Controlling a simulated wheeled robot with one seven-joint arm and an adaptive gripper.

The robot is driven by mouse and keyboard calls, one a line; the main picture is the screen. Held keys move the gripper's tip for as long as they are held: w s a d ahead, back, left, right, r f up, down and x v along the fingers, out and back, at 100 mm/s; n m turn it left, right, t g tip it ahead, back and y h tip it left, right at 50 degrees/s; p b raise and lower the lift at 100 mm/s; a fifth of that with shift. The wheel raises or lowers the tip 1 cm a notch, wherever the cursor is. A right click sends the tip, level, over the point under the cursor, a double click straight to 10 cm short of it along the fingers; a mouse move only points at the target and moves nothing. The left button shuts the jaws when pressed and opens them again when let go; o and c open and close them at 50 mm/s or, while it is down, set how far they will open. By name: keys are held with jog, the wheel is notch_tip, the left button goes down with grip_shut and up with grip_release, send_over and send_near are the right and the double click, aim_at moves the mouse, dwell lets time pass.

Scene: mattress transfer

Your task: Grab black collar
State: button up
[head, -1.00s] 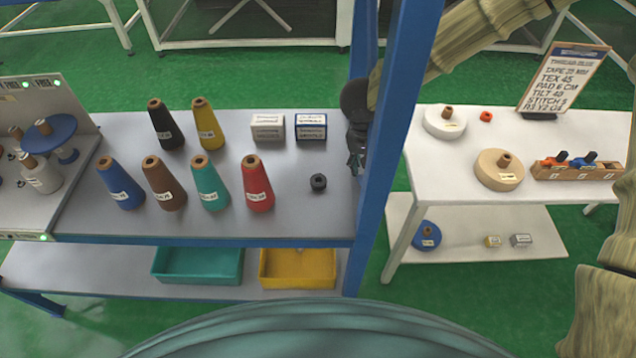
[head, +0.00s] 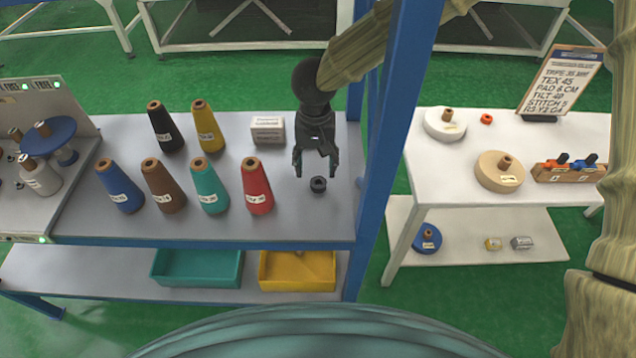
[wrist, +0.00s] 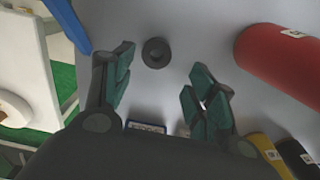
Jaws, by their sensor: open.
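The black collar (head: 318,184) is a small dark ring lying on the grey shelf top, right of the red cone. In the wrist view the collar (wrist: 156,52) lies ahead of and between the fingers, with its hole showing. My gripper (head: 315,172) is open and empty, pointing down just behind and above the collar. In the wrist view its green-padded fingers (wrist: 160,88) are spread apart and do not appear to touch the collar.
The red cone (head: 257,187) stands left of my gripper; it is also close by in the wrist view (wrist: 285,65). A blue post (head: 395,130) rises close on the right. A white box (head: 268,131) stands behind left. The shelf around the collar is clear.

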aim_at(319, 179)
jog(key=shift+s+d+f, duration=0.1)
jog(key=shift+d+f, duration=0.05)
jog(key=shift+f, duration=0.3)
jog(key=shift+s+d+f+p, duration=0.1)
jog(key=shift+f+p, duration=0.2)
jog(key=shift+f, duration=0.8)
jog(key=shift+s+d+f+p, duration=0.1)
jog(key=shift+f+p, duration=0.15)
jog(key=shift+f, duration=0.85)
jog(key=c, duration=1)
